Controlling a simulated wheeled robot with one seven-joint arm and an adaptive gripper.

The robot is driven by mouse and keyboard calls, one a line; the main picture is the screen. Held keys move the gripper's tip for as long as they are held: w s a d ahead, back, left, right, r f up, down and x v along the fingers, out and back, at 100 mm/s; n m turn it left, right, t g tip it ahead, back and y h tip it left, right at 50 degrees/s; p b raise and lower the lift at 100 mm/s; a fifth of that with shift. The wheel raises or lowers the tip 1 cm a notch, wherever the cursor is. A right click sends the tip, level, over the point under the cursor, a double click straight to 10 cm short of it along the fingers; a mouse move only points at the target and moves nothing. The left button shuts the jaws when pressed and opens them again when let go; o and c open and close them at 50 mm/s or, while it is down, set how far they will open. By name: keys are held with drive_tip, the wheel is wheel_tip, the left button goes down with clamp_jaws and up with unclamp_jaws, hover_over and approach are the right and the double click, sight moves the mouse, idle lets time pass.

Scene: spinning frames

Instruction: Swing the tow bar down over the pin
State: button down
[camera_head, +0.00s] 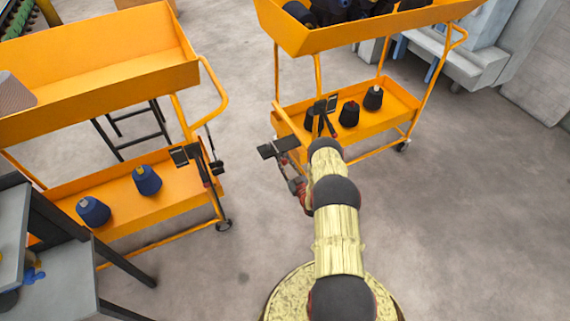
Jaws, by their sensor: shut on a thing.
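The orange tow bar (287,120) is at the near left end of the right cart (385,117). It slants, and its upper left end is free. My gripper (281,148) is dark and lies beside the bar's lower part, shut on it. My own arm partly covers the wrist and the bar's lower end, and the fingers' contact is too small to see clearly. A dark coupling (186,154) sticks out from the right end of the left cart (130,190), apart from the bar. The pin itself cannot be made out clearly.
Several dark cones (348,113) stand on the right cart's lower shelf. Two blue cones (147,180) stand on the left cart's lower shelf. A grey table (50,285) is at the lower left. Bare floor (245,215) lies between the carts.

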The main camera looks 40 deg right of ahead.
drive_tip(key=shift+s+a+f+g, duration=0.2)
drive_tip(key=shift+s+f, duration=0.1)
drive_tip(key=shift+f, duration=0.4)
drive_tip(key=shift+s+a+f+g, duration=0.15)
drive_tip(key=shift+s+f+g, duration=0.1)
drive_tip(key=shift+f, duration=0.4)
drive_tip(key=c, duration=1.5)
unclamp_jaws()
drive_tip(key=shift+o, duration=0.4)
drive_tip(key=shift+a, duration=0.15)
drive_tip(key=shift+s, duration=0.1)
drive_tip(key=d+r+v, duration=0.1)
drive_tip(key=v, duration=0.9)
drive_tip(key=shift+s+r+t, duration=0.35)
drive_tip(key=shift+s+r, duration=0.05)
